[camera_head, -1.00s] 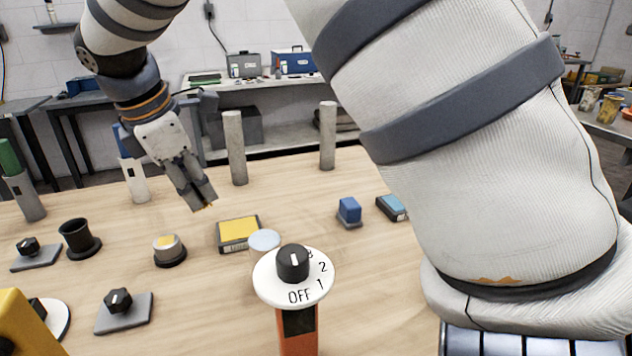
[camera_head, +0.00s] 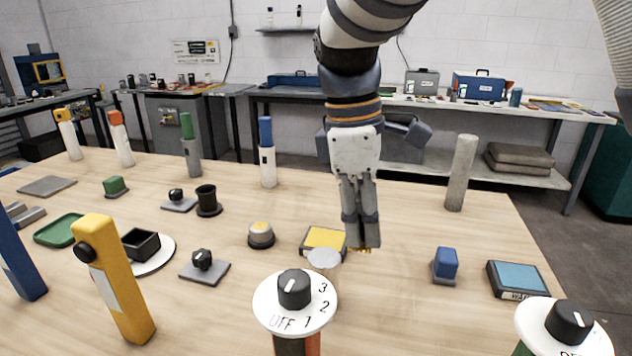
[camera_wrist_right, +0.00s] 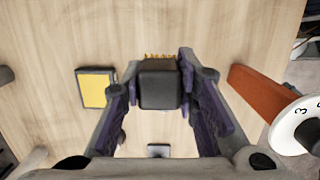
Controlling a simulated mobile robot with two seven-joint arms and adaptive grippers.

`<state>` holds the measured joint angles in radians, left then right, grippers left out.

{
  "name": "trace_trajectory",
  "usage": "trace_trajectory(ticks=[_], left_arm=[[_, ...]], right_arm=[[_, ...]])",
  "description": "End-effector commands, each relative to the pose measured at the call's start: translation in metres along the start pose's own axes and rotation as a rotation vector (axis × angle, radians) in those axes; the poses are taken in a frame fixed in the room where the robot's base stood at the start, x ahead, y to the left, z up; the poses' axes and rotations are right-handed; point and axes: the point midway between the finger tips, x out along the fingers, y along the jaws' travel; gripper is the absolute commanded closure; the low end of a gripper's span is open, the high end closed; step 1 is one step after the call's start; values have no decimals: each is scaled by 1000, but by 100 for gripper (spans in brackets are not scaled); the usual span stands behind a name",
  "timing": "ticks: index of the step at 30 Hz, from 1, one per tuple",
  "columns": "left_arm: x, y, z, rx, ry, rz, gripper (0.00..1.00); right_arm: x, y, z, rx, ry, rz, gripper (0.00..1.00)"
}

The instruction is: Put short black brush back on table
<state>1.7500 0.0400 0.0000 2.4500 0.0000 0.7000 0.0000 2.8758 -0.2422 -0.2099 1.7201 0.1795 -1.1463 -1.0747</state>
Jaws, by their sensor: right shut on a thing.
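My right gripper (camera_head: 362,240) hangs fingers-down over the wooden table (camera_head: 400,300), just right of the yellow pad (camera_head: 327,238). It is shut on the short black brush. In the right wrist view the brush's black block (camera_wrist_right: 160,84) sits between the fingers of the right gripper (camera_wrist_right: 158,75), with yellow bristles along its far edge. In the head view the fingers hide most of the brush, and only yellowish bristle tips (camera_head: 362,250) show below them. I cannot tell whether the bristles touch the table. My left gripper is out of view.
A dial on an orange post (camera_head: 294,300) stands in front, with a pale round disc (camera_head: 323,258) behind it. A blue block (camera_head: 445,264) and a blue-topped box (camera_head: 517,279) lie to the right. A grey cylinder (camera_head: 461,172) stands behind. Bare table lies between gripper and blue block.

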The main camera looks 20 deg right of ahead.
Motion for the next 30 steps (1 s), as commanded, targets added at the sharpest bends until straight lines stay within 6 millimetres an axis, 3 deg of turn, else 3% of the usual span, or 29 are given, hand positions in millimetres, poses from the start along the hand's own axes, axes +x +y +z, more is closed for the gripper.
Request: trace_trajectory(ticks=[6, 9, 12, 17, 23, 30], left_arm=[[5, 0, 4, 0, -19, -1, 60], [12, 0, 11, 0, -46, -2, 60], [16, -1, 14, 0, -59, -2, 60], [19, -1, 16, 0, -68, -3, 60], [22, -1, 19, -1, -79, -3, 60], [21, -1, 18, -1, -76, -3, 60]], right_arm=[[42, 64, 25, 2, -7, -11, 100], [71, 80, 28, 1, -11, -16, 100], [87, 92, 32, 0, -10, -14, 100], [99, 102, 34, 0, -6, -11, 100], [132, 104, 32, 1, -6, -10, 100], [132, 104, 31, 1, -2, -6, 100]])
